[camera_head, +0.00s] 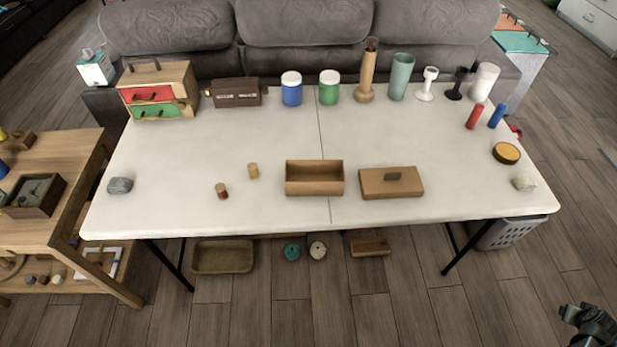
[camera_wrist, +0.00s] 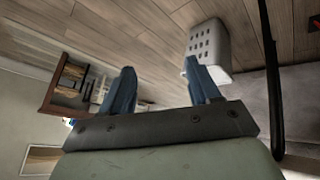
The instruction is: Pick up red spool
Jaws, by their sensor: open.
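The red spool (camera_head: 221,191) stands on the white table (camera_head: 180,150), left of the middle and near the front edge. It is small, with dark red around its middle and pale ends. A similar yellow spool (camera_head: 253,171) stands just behind it to the right. My gripper (camera_head: 576,312) shows at the bottom right corner of the head view, off the table and far from the red spool. In the wrist view my gripper (camera_wrist: 162,88) has its two blue-grey fingers apart with nothing between them. The red spool is not in the wrist view.
An open wooden box (camera_head: 314,190) and its lid (camera_head: 391,193) lie right of the spools. A grey stone (camera_head: 120,185) lies to their left. Jars, vases and candle holders line the back. A grey basket (camera_head: 508,233) stands under the table's right end.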

